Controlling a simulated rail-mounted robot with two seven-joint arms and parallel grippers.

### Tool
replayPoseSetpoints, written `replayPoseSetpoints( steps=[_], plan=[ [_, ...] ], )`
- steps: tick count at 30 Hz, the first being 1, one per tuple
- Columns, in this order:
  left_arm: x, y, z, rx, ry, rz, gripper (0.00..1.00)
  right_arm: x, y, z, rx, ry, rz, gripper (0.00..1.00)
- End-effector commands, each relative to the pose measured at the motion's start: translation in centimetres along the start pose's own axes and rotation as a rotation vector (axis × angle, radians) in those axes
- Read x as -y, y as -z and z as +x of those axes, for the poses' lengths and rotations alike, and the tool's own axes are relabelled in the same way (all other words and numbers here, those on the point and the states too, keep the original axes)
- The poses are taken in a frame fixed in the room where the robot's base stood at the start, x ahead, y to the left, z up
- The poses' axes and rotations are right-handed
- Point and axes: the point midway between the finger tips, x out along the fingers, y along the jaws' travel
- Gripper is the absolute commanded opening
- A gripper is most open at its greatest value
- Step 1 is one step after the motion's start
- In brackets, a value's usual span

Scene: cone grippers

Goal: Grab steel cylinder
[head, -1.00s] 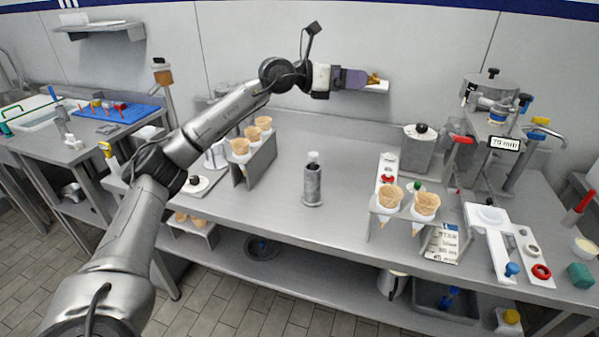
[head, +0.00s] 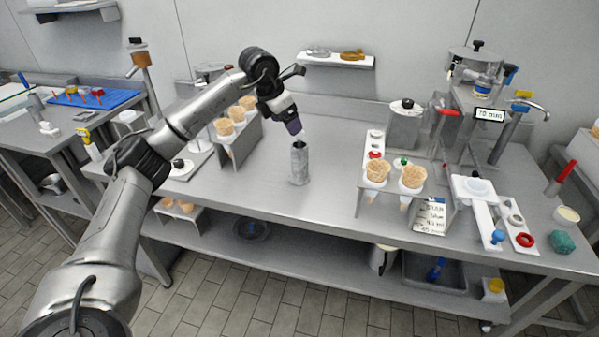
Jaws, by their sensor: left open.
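From this angle I cannot tell whether the fingertips touch or straddle the top. My right gripper is not in view.
A cone stand (head: 240,140) with several cones is to the left of the cylinder, and another cone stand (head: 372,204) is to the right. A lidded steel canister (head: 404,128) stands behind. The worktable (head: 290,215) is clear in front of the cylinder.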

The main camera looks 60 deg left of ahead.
Motion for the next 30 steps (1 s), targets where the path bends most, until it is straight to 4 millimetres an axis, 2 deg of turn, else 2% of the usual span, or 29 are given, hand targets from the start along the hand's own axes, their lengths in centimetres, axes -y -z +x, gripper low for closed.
replayPoseSetpoints(
  steps=[1,6,17,27,30],
  plan=[
    [0.0,0.1,1.2,-0.002,0.001,-0.001,0.81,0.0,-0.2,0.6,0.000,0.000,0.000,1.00],
    [0.1,0.0,3.2,0.001,0.002,0.000,0.81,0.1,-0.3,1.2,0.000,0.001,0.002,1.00],
    [0.1,0.0,4.7,0.002,0.001,0.000,0.81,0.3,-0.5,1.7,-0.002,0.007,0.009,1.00],
    [0.2,-0.2,8.8,0.002,0.002,0.001,0.81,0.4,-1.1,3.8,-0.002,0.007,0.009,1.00],
    [0.2,-0.2,9.3,0.002,0.001,0.001,0.81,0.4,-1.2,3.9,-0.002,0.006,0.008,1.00]
  ],
)
